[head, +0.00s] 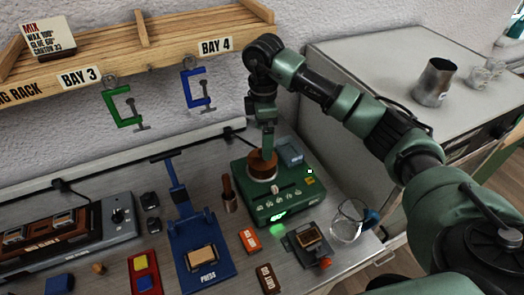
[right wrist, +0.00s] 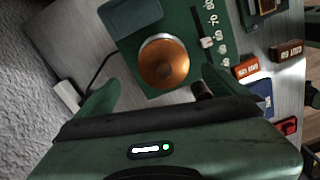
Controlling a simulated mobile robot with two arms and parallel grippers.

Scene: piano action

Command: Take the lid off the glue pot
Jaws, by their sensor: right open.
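The glue pot (head: 264,177) is a small round pot on a green heater base (head: 279,196) in the head view. Its brown, copper-coloured lid (head: 257,163) is on top; in the right wrist view the lid (right wrist: 166,63) is a shiny disc with a pale ring around it. My right gripper (head: 269,146) is directly above the pot, pointing down, and partly hides the lid. In the right wrist view its fingers (right wrist: 162,92) are spread wide and empty, with the lid ahead between them. I cannot tell the exact height gap. My left gripper is not in view.
A brown-handled tool stands in a holder (head: 229,198) left of the heater. A blue press (head: 203,237) is further left. A glass beaker (head: 349,220) stands at right front. A wooden rack (head: 150,40) with hanging clamps is above. A metal jug (head: 435,82) is on the side counter.

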